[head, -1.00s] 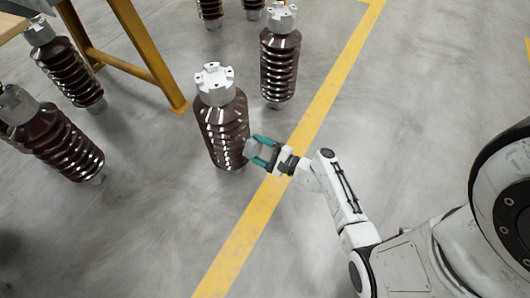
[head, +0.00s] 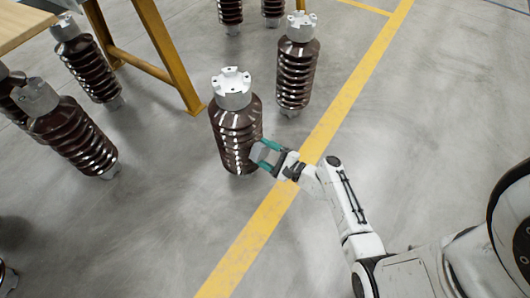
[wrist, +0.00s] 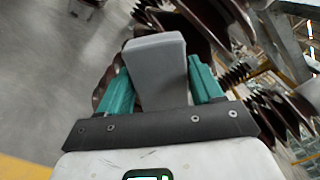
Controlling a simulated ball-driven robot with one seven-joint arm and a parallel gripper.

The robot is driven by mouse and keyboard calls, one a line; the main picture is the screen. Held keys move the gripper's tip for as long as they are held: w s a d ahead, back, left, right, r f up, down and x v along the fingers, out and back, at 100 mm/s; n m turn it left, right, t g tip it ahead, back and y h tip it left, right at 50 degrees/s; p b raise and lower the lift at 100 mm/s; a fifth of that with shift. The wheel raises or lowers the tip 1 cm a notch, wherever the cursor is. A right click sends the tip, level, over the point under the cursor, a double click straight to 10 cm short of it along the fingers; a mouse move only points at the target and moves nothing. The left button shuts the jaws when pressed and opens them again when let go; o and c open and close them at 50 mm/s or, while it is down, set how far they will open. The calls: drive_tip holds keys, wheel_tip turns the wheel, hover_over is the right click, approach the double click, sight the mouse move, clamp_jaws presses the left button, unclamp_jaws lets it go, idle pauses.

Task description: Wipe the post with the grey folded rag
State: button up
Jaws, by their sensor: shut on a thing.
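The post, a dark brown ribbed insulator (head: 236,135) with a pale metal cap, stands upright on the floor in the middle of the head view. My gripper (head: 266,154) is at its lower right side, its teal fingers shut on the grey folded rag (head: 258,152). The rag is against or very near the ribs; I cannot tell if it touches. In the wrist view the rag (wrist: 158,70) sits between both fingers as a smooth grey block. It hides much of the brown ribbed body behind it.
Another ribbed insulator (head: 296,70) stands behind and to the right, and several more stand at the left (head: 72,135) and back. A yellow table leg (head: 170,58) is behind the post. A yellow floor line (head: 318,140) runs beside it. The floor at the right is clear.

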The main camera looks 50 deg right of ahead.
drive_tip(key=shift+w, duration=0.95)
drive_tip(key=shift+d, duration=0.1)
drive_tip(key=shift+d+b, duration=0.8)
drive_tip(key=shift+d, duration=1.1)
drive_tip(key=shift+w+a+r+p, duration=0.15)
drive_tip(key=shift+a+p, duration=0.3)
drive_tip(key=shift+a, duration=1.4)
drive_tip(key=shift+w+a, duration=0.15)
drive_tip(key=shift+a, duration=0.15)
drive_tip(key=shift+c, duration=0.4)
drive_tip(key=shift+s+d+p, duration=0.15)
drive_tip(key=shift+s+p, duration=0.1)
drive_tip(key=shift+s, duration=1.35)
drive_tip(key=shift+s+d+p, duration=0.1)
drive_tip(key=shift+s+p, duration=0.1)
drive_tip(key=shift+s, duration=1.35)
